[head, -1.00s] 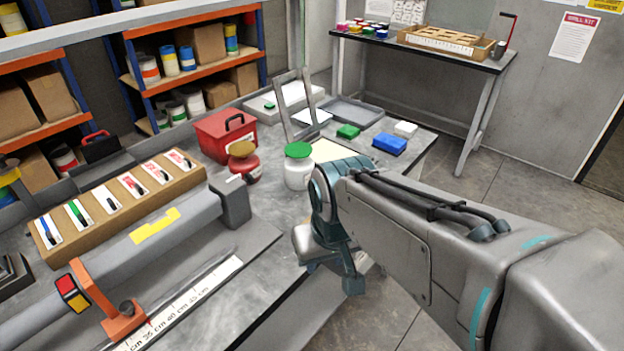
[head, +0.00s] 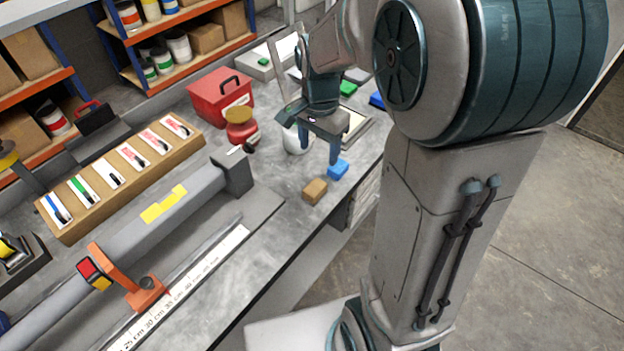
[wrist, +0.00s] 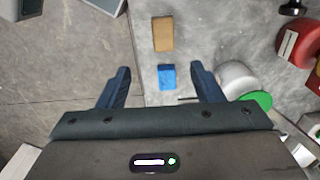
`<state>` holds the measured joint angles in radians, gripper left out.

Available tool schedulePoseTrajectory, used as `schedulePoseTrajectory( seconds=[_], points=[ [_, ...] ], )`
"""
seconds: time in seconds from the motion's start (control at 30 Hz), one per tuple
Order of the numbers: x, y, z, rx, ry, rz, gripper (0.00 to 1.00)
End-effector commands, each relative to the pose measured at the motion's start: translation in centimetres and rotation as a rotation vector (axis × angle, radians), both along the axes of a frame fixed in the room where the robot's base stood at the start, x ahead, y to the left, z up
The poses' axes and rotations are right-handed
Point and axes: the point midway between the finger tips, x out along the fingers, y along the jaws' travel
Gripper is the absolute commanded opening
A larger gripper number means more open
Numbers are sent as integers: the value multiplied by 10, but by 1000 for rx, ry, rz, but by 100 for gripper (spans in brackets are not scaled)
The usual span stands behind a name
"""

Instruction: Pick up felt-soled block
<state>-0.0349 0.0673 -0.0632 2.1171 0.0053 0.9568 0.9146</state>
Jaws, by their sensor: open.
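Two small blocks lie near the table's front edge. One is tan (head: 315,190) and one is blue (head: 338,169); both also show in the wrist view, the tan block (wrist: 162,33) farther out and the blue block (wrist: 167,76) between the fingers' lines. Their undersides are hidden, so I cannot tell which has a felt sole. My gripper (head: 309,140) is open and empty, pointing down above the table, close to the blue block. In the wrist view my gripper (wrist: 160,70) has its fingers wide apart, with the blue block nearer the right finger.
A white jar (head: 296,140) with a green lid (wrist: 257,100) stands close beside my gripper. A red jar (head: 241,128) and red box (head: 221,95) stand farther left. A green block (head: 347,88) lies farther back. Bare tabletop (head: 262,185) lies left of the tan block.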

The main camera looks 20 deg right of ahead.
Motion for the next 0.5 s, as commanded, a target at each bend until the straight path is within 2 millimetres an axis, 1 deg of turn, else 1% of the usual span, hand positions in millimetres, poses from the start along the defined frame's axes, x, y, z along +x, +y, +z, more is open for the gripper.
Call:
schedulePoseTrajectory(
  seconds=[0.2, 0.3, 0.4, 0.5],
  points=[
    [-1, 1, -44, 1, 8, 0, 60],
    [-1, 1, -61, 0, 6, 1, 60],
    [-1, 1, -73, 0, 5, 2, 60],
    [-1, 1, -78, 0, 1, 3, 60]
  ],
)
